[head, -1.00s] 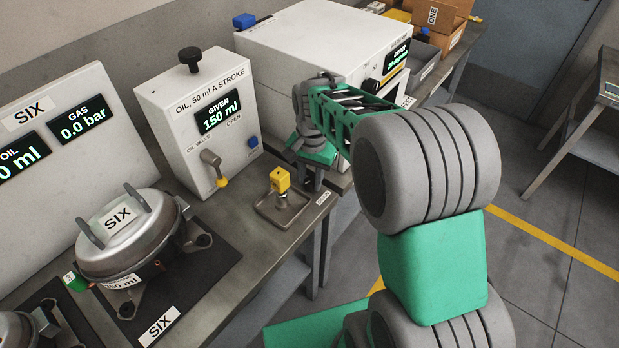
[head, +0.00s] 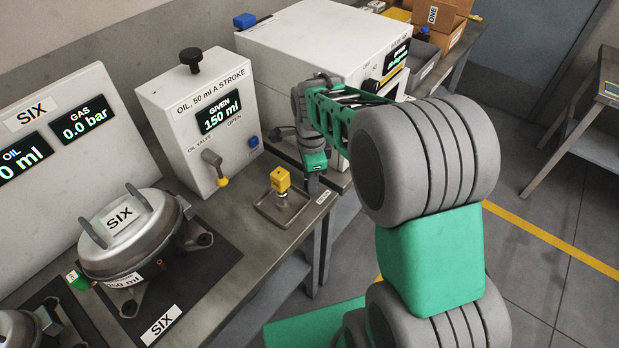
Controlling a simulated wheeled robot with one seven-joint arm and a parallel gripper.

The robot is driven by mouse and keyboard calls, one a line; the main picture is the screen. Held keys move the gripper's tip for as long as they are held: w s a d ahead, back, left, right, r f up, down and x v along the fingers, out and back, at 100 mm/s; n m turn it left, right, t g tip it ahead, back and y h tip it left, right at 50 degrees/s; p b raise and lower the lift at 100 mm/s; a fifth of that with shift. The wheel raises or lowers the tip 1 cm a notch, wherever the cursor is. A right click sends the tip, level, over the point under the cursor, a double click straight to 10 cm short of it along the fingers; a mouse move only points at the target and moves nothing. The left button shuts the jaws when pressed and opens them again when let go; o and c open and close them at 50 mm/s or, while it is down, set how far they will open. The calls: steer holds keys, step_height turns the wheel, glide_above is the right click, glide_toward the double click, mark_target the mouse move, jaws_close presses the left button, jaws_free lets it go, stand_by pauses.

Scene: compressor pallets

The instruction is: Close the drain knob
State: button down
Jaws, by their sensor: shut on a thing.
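My gripper (head: 312,184) points down at the bench's right front edge, just right of the small drip tray. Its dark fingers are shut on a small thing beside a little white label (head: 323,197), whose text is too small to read. This thing appears to be the drain knob, but the fingers hide it, so I cannot see which way it is turned. The drip tray (head: 262,208) holds a yellow-topped fitting (head: 281,180), which stands apart from my gripper.
The white oil unit (head: 180,120) reads GIVEN 150 ml and has a lever (head: 212,160) with a yellow tip. Compressor SIX (head: 130,240) stands on a dark mat at left. A large white machine (head: 310,50) stands behind my gripper.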

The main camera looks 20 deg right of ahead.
steer(key=shift+s+m, duration=0.1)
steer(key=shift+m, duration=1.6)
steer(key=c, duration=1.1)
jaws_free()
steer(key=shift+d, duration=0.1)
steer(key=shift+r, duration=0.1)
steer(key=shift+r+p, duration=0.35)
step_height(320, 180, up, 7)
steer(key=p, duration=0.5)
steer(key=shift+r, duration=0.15)
